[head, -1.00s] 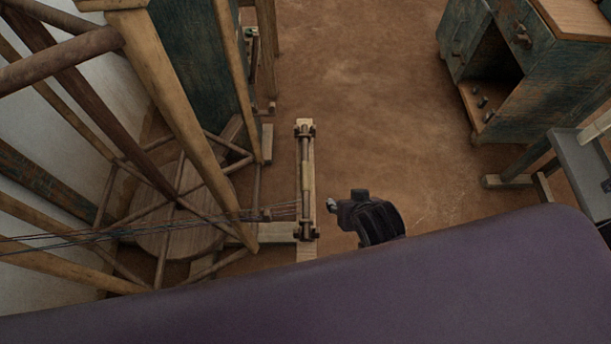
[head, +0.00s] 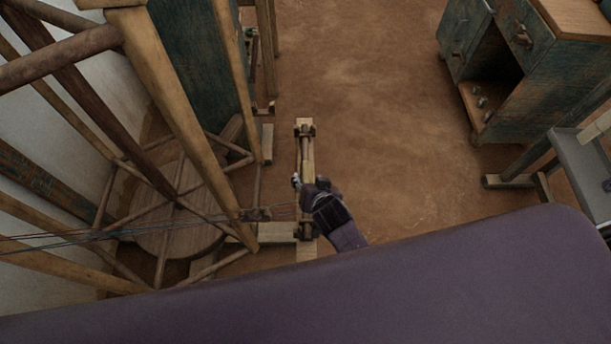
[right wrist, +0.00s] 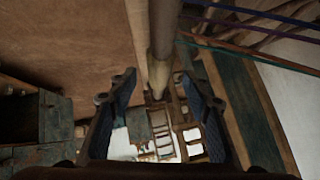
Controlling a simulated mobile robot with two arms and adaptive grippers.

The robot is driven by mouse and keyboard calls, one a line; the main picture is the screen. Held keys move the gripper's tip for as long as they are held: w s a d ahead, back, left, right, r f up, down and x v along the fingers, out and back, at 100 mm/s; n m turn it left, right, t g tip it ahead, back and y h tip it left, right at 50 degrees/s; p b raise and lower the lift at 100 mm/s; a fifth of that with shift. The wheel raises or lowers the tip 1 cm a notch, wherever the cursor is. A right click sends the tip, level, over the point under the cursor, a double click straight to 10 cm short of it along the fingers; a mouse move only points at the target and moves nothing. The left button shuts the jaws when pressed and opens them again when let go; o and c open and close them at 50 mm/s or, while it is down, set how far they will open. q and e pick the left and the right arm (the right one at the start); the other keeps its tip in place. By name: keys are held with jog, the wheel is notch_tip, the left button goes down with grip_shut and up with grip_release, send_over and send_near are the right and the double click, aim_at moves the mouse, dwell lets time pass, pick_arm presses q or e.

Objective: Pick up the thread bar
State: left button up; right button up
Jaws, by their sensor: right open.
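The thread bar (head: 305,148) is a slim brown wooden bar resting in dark holders at both ends of a pale wooden stand. My right gripper (head: 300,184) is at the middle of the bar in the head view and hides part of it. In the right wrist view the bar (right wrist: 164,35) runs between the two open fingers of the gripper (right wrist: 160,88), with space on both sides. I cannot tell whether either finger touches it. My left gripper is not in view.
Dark threads (head: 100,234) stretch from the left to the bar's stand. A wooden loom frame (head: 185,110) stands close on the left. A worn green cabinet (head: 555,75) is at the upper right. The brown floor (head: 370,90) between is clear.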

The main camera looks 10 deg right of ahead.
aim_at(307, 177)
jog(key=shift+x, duration=1.75)
jog(key=shift+c, duration=0.3)
jog(key=shift+r, duration=0.1)
grip_shut()
